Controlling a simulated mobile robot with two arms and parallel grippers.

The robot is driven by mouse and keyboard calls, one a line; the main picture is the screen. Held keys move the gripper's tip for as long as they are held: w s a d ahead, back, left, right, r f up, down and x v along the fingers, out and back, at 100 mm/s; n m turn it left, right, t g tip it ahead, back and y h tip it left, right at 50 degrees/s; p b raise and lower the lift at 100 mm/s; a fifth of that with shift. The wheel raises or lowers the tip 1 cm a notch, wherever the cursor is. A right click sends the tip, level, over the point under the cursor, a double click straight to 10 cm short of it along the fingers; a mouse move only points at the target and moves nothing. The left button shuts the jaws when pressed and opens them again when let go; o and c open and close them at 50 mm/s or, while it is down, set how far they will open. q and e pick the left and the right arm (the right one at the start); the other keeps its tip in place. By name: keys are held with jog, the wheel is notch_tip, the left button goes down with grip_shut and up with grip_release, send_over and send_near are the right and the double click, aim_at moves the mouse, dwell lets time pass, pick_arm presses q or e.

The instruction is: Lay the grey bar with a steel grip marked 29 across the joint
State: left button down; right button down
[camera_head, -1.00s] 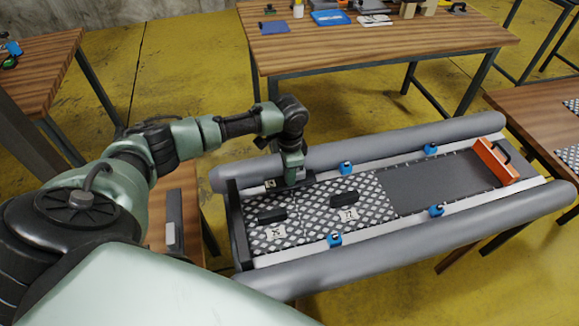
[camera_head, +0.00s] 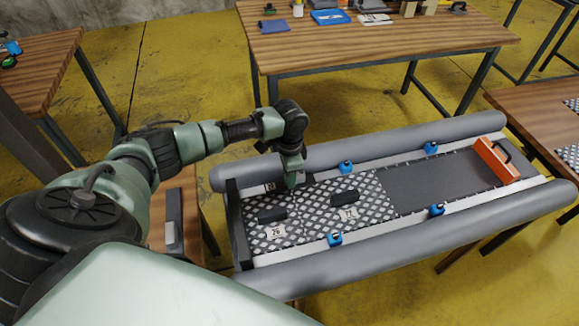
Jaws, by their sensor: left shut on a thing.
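My left gripper (camera_head: 292,182) reaches down at the far left corner of the inflatable boat's floor. It is shut on a dark piece that is mostly hidden; I cannot read a mark on it. A small pale tag (camera_head: 270,187) shows beside the fingers. Two chequered floor plates (camera_head: 367,192) with black handles lie in the boat, one tagged 26 (camera_head: 276,232), the other with a tag I cannot read surely. Their joint (camera_head: 298,222) runs across the floor. A dark grey bar with a light grip (camera_head: 172,222) rests on the wooden table at the left. My right gripper is not seen.
Grey tubes (camera_head: 400,150) flank the floor, with several blue clamps (camera_head: 346,167) along the rails. An orange piece (camera_head: 495,159) stands at the right end beyond a plain grey plate (camera_head: 440,180). Wooden tables (camera_head: 380,45) surround the boat.

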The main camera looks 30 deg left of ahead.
pick_arm(q)
jog(key=shift+f, duration=0.15)
jog(key=c, duration=1.2)
grip_release()
jog(key=shift+o, duration=0.2)
jog(key=shift+a, duration=0.1)
